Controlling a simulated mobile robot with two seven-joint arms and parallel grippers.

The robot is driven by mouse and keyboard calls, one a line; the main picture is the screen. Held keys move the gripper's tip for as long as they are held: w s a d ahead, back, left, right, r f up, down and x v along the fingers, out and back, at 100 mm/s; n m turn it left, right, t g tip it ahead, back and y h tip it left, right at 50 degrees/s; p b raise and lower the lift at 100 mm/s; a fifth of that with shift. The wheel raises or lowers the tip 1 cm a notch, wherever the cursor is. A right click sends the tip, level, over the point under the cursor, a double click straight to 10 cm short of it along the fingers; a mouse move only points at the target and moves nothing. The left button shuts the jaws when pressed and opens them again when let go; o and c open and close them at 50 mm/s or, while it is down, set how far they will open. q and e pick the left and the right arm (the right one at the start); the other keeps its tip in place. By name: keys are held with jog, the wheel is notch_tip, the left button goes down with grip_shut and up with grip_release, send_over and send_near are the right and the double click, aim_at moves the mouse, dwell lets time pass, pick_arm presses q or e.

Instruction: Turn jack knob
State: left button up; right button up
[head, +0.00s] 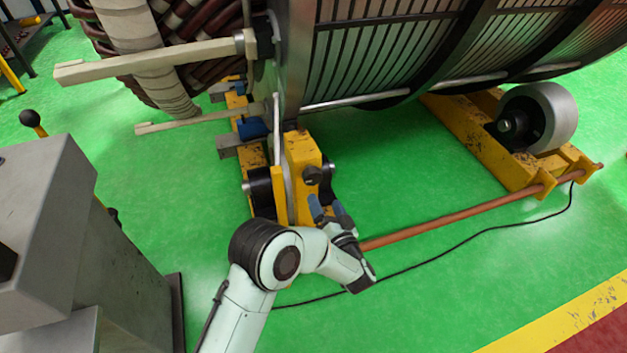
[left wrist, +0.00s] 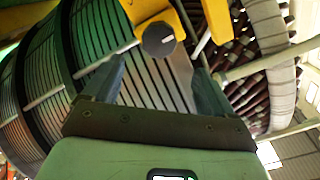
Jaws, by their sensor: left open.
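The jack knob (head: 313,175) is a small dark round knob on the side of the yellow jack (head: 302,150), under the large stator. The left gripper (left wrist: 160,80) is open and empty, apart from the knob. My right gripper is not in view.
The large ribbed stator (head: 400,50) fills the upper part above the jack. A yellow roller stand (head: 480,140) with a grey roller (head: 540,115) stands at right, joined by a copper-coloured rod (head: 450,221). A black cable (head: 480,235) lies on the green floor. A grey machine (head: 50,220) stands at left.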

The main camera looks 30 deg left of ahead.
aim_at(314, 179)
pick_arm(q)
jog(key=b+x, duration=0.2)
jog(key=x, duration=0.8)
jog(key=shift+f+b, duration=0.1)
jog(key=shift+b, duration=0.25)
jog(key=shift+x, duration=0.8)
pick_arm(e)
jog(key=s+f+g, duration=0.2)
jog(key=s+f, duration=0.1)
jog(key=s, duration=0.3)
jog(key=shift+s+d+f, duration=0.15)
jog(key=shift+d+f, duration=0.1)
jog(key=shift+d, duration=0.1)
pick_arm(q)
jog(key=shift+c, duration=0.4)
jog(key=shift+d, duration=0.1)
jog(key=c, duration=0.9)
